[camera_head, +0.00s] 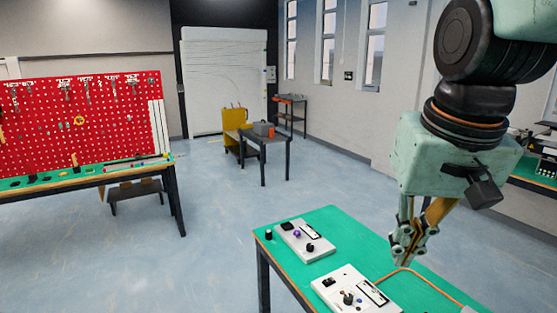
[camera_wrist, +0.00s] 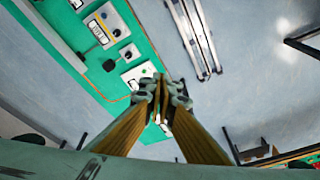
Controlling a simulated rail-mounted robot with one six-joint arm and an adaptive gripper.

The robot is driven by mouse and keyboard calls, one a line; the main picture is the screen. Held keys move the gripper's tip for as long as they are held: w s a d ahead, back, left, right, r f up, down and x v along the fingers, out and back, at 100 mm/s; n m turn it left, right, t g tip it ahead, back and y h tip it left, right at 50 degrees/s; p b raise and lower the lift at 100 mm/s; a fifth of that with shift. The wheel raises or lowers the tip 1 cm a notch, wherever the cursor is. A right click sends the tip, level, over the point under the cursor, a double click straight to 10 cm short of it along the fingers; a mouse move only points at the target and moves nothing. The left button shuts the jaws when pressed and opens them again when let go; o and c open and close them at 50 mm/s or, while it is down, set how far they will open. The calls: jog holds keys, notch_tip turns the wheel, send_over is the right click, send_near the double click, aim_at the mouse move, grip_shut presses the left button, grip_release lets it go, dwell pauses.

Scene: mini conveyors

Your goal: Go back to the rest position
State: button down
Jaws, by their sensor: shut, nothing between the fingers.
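My gripper (camera_head: 412,258) hangs at the right of the head view, pointing down above the right part of the green-topped table (camera_head: 345,226). In the wrist view my gripper (camera_wrist: 160,82) shows its fingertips together with nothing held between them. The fingers look apart from the table and its contents. The wrist view also shows the green table top (camera_wrist: 136,35) behind and left of the fingers.
Two white control panels, a far one (camera_head: 318,251) and a nearer one (camera_head: 337,276), lie on the green table. An orange cable (camera_head: 432,280) runs beside them. A red pegboard (camera_head: 85,120) stands at left, and a small grey table (camera_head: 264,143) stands behind. Open floor (camera_head: 200,250) lies left.

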jog(key=s+f+n+t, duration=0.1)
jog(key=s, duration=1.4)
jog(key=shift+w, duration=0.1)
jog(key=shift+f, duration=0.1)
notch_tip(320, 180, down, 11)
jog(key=b, duration=1.1)
jog(key=shift+f, duration=0.15)
jog(key=shift+d, duration=0.15)
dwell(0.3)
